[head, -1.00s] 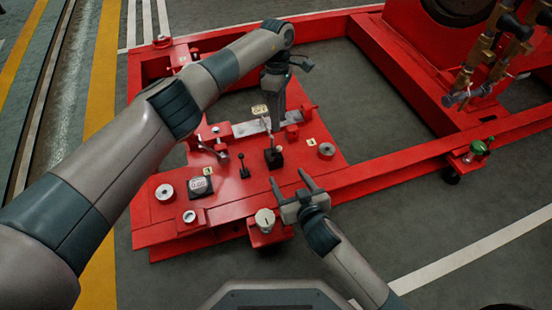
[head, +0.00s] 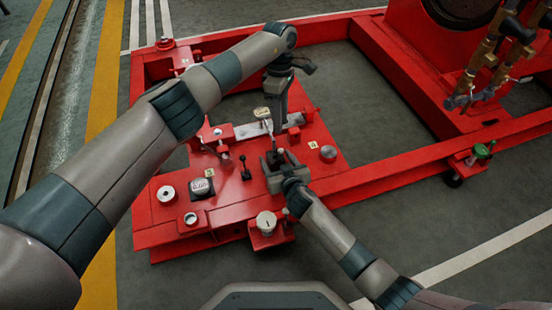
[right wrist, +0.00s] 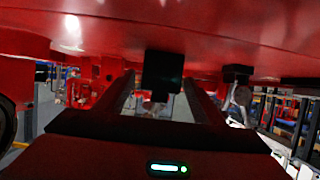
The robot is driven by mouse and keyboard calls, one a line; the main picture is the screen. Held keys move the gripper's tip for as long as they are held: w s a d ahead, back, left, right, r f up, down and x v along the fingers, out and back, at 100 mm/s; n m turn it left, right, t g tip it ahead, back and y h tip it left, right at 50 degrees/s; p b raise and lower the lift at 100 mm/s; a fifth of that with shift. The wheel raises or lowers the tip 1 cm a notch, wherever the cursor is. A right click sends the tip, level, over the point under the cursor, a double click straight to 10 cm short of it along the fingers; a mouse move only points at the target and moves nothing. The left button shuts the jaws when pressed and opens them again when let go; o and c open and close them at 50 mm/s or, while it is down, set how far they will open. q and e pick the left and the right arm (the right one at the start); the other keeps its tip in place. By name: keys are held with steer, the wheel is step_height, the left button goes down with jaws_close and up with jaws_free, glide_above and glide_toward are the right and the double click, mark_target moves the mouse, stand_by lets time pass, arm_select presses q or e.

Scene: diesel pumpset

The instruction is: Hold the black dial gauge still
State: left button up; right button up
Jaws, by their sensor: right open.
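The black dial gauge (head: 273,157) appears to be the small black block with a thin upright stem on the red plate (head: 225,205). A pale tag-like face (head: 262,113) shows near the stem's top. My right gripper (head: 277,160) is open, with its fingers on either side of the black block. In the right wrist view the block (right wrist: 162,72) lies between the two open fingers, with gaps on both sides. My left gripper (head: 270,118) points down close behind the stem's top; whether its fingers touch anything is hidden.
A short black lever (head: 245,168) stands left of the block. A white meter (head: 201,187), round metal pieces (head: 165,193) and a white-topped knob (head: 266,222) sit nearer the front. A metal cylinder (head: 328,153) is to the right. Grey floor (head: 370,220) is clear at front right.

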steer(key=shift+w+a+f, duration=0.1)
steer(key=shift+w, duration=0.1)
steer(key=shift+c, duration=1.1)
jaws_close()
stand_by(0.4)
